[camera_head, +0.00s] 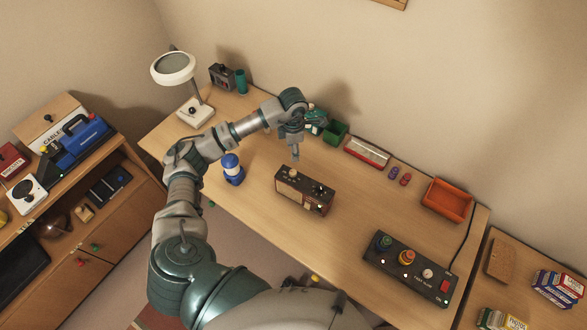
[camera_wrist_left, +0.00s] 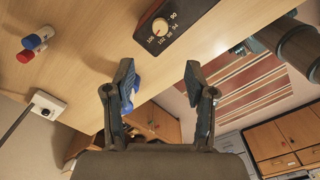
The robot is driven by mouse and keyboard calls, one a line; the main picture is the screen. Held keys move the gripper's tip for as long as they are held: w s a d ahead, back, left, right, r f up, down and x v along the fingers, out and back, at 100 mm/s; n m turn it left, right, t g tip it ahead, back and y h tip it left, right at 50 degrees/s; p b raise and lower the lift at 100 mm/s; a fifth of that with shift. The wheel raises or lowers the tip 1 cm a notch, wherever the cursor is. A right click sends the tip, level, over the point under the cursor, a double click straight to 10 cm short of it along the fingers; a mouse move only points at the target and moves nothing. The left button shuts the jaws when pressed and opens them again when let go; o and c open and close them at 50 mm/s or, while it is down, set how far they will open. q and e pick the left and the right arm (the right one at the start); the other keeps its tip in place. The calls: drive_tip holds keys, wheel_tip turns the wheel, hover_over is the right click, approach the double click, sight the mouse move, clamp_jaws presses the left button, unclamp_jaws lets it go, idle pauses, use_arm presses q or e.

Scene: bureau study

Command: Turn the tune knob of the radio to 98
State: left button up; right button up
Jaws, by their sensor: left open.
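The radio (camera_head: 310,192) is a dark box with a wooden front, standing on the desk, with knobs on its top panel. In the left wrist view its black top panel (camera_wrist_left: 188,22) shows at the upper edge. The round cream tune knob (camera_wrist_left: 160,27) sits on it beside white numbers, among them 98, 102 and 106. Its exact setting is too small to tell. My left gripper (camera_head: 296,157) points down above the radio's far left end, apart from it. In the wrist view its two fingers (camera_wrist_left: 158,78) are spread with nothing between them. My right gripper is not seen.
A desk lamp (camera_head: 194,112), a green bin (camera_head: 335,132) and an orange tray (camera_head: 447,201) stand farther back. A control box (camera_head: 408,264) is at right. The desk around the radio is mostly clear.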

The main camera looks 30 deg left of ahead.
sight(293, 172)
use_arm(q)
wheel_tip(293, 172, down, 13)
drive_tip(key=shift+a+r+p, duration=0.15)
drive_tip(key=shift+p, duration=0.6)
drive_tip(key=shift+f, duration=0.6)
drive_tip(key=shift+d, duration=0.2)
clamp_jaws()
